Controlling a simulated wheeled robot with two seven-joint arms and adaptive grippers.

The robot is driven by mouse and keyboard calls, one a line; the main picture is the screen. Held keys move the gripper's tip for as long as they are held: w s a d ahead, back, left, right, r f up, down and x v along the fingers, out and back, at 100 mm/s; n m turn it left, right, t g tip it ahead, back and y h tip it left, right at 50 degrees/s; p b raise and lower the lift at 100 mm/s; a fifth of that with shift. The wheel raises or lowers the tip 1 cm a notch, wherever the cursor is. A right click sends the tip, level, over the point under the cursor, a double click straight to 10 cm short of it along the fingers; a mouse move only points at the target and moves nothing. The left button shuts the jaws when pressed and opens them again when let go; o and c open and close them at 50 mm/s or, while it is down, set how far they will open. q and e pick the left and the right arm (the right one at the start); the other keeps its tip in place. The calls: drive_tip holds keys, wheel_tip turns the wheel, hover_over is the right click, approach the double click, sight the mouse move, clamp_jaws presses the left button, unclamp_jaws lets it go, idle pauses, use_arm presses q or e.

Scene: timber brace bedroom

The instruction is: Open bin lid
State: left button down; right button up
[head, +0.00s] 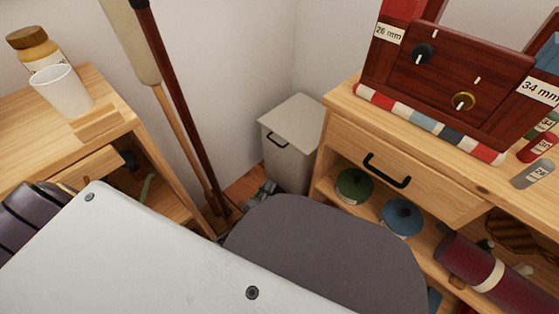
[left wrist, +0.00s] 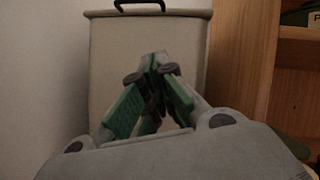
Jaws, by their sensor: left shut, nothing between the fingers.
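The bin (head: 292,143) is a grey-beige box with a flat lid (head: 292,118). It stands in the corner in the head view, beside the wooden cabinet. The lid is closed, and a black handle (head: 277,139) sits at its front edge. In the left wrist view the bin's front (left wrist: 178,75) fills the middle, with the black handle (left wrist: 139,5) at the top. My left gripper (left wrist: 155,62) is shut and empty in front of the bin, below the handle. In the head view the left gripper (head: 262,192) shows partly, low before the bin; my arm hides the rest. My right gripper is not visible.
A wooden cabinet (head: 400,165) with a drawer and open shelves stands right of the bin. Long poles (head: 180,100) lean against the wall at left. A wooden table (head: 95,115) holds a white cup (head: 62,92) and a jar (head: 35,48). Little free floor shows between the furniture.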

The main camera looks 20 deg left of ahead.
use_arm(q)
drive_tip(key=shift+s+r+m+t+h+b, duration=0.1)
drive_tip(key=shift+r+m+t+h+b, duration=0.3)
drive_tip(key=shift+m, duration=0.5)
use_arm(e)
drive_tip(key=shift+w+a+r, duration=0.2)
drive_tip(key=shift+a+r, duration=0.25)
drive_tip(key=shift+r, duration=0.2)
use_arm(q)
approach(287, 142)
wheel_tip(287, 142, down, 3)
drive_tip(key=w+d, duration=0.1)
drive_tip(key=w, duration=0.2)
drive_tip(key=shift+w+a+r, duration=0.1)
drive_tip(key=shift+w+r, duration=0.05)
drive_tip(key=shift+r, duration=0.75)
drive_tip(key=shift+w+r, duration=0.1)
drive_tip(key=shift+r, duration=0.85)
drive_tip(key=shift+r, duration=0.1)
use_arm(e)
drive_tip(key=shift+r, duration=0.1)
use_arm(q)
drive_tip(key=shift+a+r+p, duration=0.1)
drive_tip(key=shift+r+p, duration=0.45)
drive_tip(key=shift+p, duration=0.25)
drive_tip(key=shift+r+p, duration=0.2)
drive_tip(key=shift+p, duration=0.1)
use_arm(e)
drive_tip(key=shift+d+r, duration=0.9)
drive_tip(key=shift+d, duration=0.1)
